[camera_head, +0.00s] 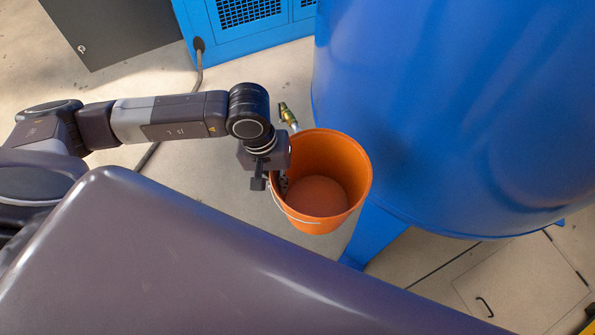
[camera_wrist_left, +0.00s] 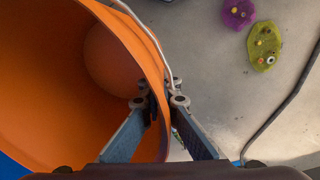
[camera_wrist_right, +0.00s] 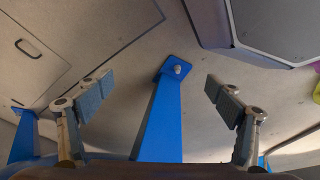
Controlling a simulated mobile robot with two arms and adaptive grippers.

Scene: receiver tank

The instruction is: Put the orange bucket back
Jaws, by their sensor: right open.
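The orange bucket (camera_head: 345,165) is upright and empty inside, beside the big blue tank in the head view. Its pale wire handle hangs down along its near outer side. My left gripper (camera_head: 281,184) is at the bucket's left rim. In the left wrist view, one finger is inside the bucket (camera_wrist_left: 40,60) and the other outside, and the left gripper (camera_wrist_left: 162,100) is closed on the wall. Whether the bucket's base touches the floor cannot be told. My right gripper (camera_wrist_right: 158,88) is open and empty in the right wrist view, and out of the head view.
The blue tank (camera_head: 450,110) stands right of the bucket on blue legs (camera_head: 378,232). A brass valve (camera_head: 287,116) is just behind the bucket's rim. A blue cabinet (camera_head: 240,35) and a cable (camera_head: 198,70) are behind. Purple (camera_wrist_left: 238,13) and green (camera_wrist_left: 264,46) pieces lie on the floor.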

